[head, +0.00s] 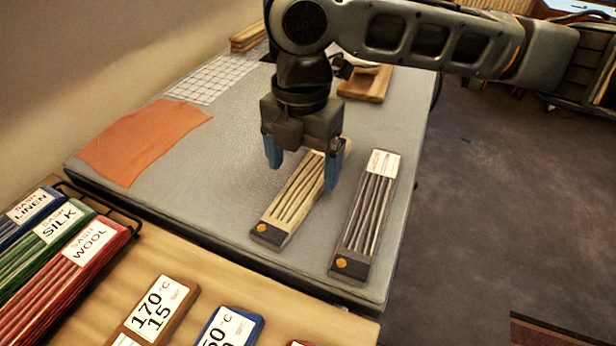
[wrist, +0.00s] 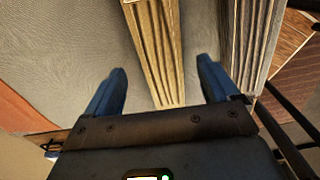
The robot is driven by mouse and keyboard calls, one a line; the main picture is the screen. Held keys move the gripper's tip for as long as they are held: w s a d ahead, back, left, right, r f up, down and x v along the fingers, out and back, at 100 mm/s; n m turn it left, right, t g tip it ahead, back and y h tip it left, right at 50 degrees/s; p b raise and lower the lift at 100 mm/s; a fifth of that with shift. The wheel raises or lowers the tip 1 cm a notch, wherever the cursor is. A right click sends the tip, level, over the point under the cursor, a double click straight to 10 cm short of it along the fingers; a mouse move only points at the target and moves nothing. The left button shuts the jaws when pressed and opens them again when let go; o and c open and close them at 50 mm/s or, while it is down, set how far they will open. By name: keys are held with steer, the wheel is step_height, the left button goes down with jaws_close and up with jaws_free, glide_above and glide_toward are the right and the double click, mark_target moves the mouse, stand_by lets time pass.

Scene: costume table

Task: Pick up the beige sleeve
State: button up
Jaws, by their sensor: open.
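The beige sleeve (head: 290,203) is a long pleated strip with a dark end and an orange dot, lying flat on the grey table. It also shows in the wrist view (wrist: 155,48), running between the two blue fingers. My gripper (head: 302,172) is open, pointing down over the far part of the sleeve. In the wrist view my gripper (wrist: 163,90) has one finger on each side of the sleeve, with space on both sides. I cannot tell how far the fingertips are above the table. The sleeve's far end is partly hidden behind a finger.
A grey sleeve (head: 368,213) lies close to the right. An orange cloth (head: 143,140), a white grid (head: 212,79) and a wooden tray (head: 366,84) are on the grey table (head: 235,150). Labelled sashes (head: 60,262) and temperature tags (head: 156,310) lie on the nearer wooden surface.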

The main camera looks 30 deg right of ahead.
mark_target(304, 184)
steer(key=shift+s+f, duration=0.1)
steer(key=shift+f, duration=1.4)
steer(key=c, duration=1.2)
steer(key=shift+r, duration=0.1)
